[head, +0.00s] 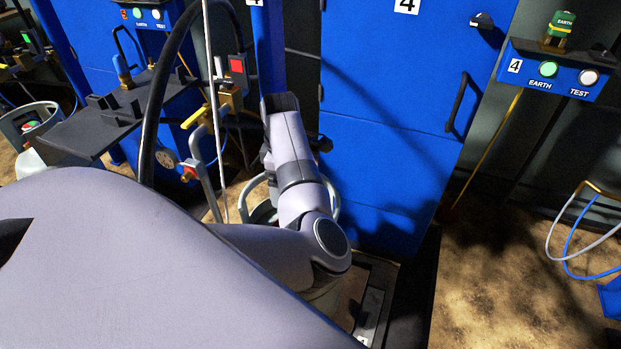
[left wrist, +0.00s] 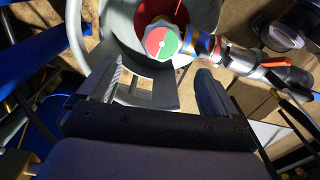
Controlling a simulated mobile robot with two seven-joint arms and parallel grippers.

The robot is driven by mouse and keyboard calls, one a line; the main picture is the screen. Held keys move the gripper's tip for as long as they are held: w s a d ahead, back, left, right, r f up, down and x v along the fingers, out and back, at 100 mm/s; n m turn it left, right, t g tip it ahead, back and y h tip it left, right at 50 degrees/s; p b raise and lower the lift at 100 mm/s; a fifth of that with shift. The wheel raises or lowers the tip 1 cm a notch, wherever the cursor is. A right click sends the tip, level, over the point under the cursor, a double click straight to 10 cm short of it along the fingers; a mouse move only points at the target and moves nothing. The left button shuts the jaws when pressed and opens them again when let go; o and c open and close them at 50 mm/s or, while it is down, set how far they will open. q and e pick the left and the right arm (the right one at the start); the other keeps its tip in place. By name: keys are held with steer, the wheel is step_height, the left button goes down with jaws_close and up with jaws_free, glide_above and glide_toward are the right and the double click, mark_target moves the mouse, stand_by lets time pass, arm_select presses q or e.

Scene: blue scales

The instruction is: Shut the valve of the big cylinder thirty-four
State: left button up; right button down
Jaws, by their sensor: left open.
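In the left wrist view a round valve knob (left wrist: 163,42) with a red and a green half sits inside the grey collar (left wrist: 75,35) of a cylinder. A metal connector (left wrist: 240,60) joins the valve from the right. My left gripper (left wrist: 160,74) is open, with its fingers apart below the knob in the picture and nothing between them. In the head view my own arm hides most of this cylinder; part of its pale collar (head: 335,202) shows beside the forearm. The gripper's fingers are hidden there. No cylinder number is readable. My right gripper is out of sight.
A blue cabinet (head: 385,120) marked 4 stands behind my arm. A gauge (head: 166,157), a yellow lever (head: 196,117) and a dark hose (head: 152,110) are close on the left. Another cylinder (head: 30,122) stands far left. The floor at right is mostly clear.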

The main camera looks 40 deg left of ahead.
arm_select(q)
steer(key=shift+d+f, duration=0.25)
steer(key=shift+f, duration=0.05)
step_height(320, 180, down, 6)
steer(key=shift+r+b, duration=0.1)
steer(key=shift+b, duration=0.9)
steer(key=shift+f, duration=0.4)
steer(key=c, duration=1)
steer(key=shift+c, duration=0.2)
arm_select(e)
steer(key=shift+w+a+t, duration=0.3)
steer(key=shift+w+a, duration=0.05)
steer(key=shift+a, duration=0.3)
